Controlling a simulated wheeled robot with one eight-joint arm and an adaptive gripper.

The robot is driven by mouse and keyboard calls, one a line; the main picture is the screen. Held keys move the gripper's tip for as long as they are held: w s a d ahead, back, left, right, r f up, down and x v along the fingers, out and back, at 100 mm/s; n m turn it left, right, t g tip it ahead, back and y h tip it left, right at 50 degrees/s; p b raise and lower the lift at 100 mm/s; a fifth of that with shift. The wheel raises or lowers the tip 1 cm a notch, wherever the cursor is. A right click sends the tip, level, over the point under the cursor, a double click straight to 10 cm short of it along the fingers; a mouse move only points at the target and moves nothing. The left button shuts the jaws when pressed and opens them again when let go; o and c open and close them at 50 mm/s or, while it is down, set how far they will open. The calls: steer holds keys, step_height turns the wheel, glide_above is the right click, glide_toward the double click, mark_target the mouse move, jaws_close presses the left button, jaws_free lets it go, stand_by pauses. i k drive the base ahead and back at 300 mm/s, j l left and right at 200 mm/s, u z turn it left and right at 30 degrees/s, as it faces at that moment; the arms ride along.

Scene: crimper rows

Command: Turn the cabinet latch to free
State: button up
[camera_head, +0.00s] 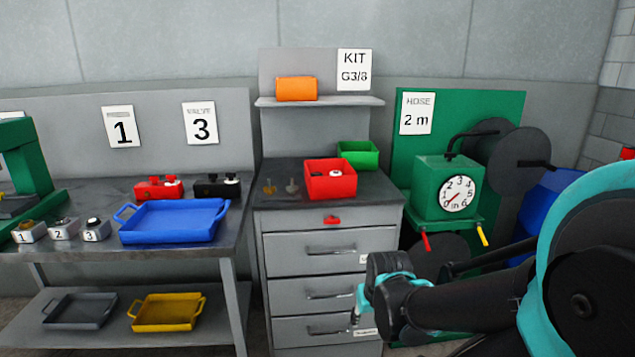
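The grey drawer cabinet (275,228) stands in the middle with several drawers, each with a bar handle. A small red latch (332,219) sits at the centre of its front, just under the dark top and above the top drawer. Its exact angle is too small to read. My gripper (357,308) is in front of the lower drawers at the cabinet's right side, below and to the right of the latch and apart from it. Its fingers point down and are small and partly hidden, so their opening is unclear.
A red bin (330,190) and a green bin (358,154) stand on the cabinet top. To the right is a green hose unit with a dial (459,194) and red and yellow levers. A workbench with a blue tray (172,234) adjoins on the left. The space before the latch is clear.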

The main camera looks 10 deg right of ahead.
mark_target(331, 220)
steer(key=k+j, duration=0.7)
steer(key=k, duration=0.15)
steer(key=z, duration=0.2)
steer(key=i+l+u, duration=0.1)
steer(key=i, duration=0.35)
steer(key=i+l+u, duration=0.1)
steer(key=i+l, duration=0.25)
steer(key=i+l+u, duration=0.1)
steer(key=u, duration=0.25)
steer(key=l+u, duration=0.35)
steer(key=i+l+u, duration=0.1)
steer(key=u, duration=0.25)
steer(key=l+u, duration=0.15)
steer(key=l, duration=0.75)
steer(key=l+u, duration=0.15)
steer(key=l, duration=0.7)
steer(key=k+l+u, duration=0.15)
steer(key=l, duration=0.7)
steer(key=i+l, duration=0.05)
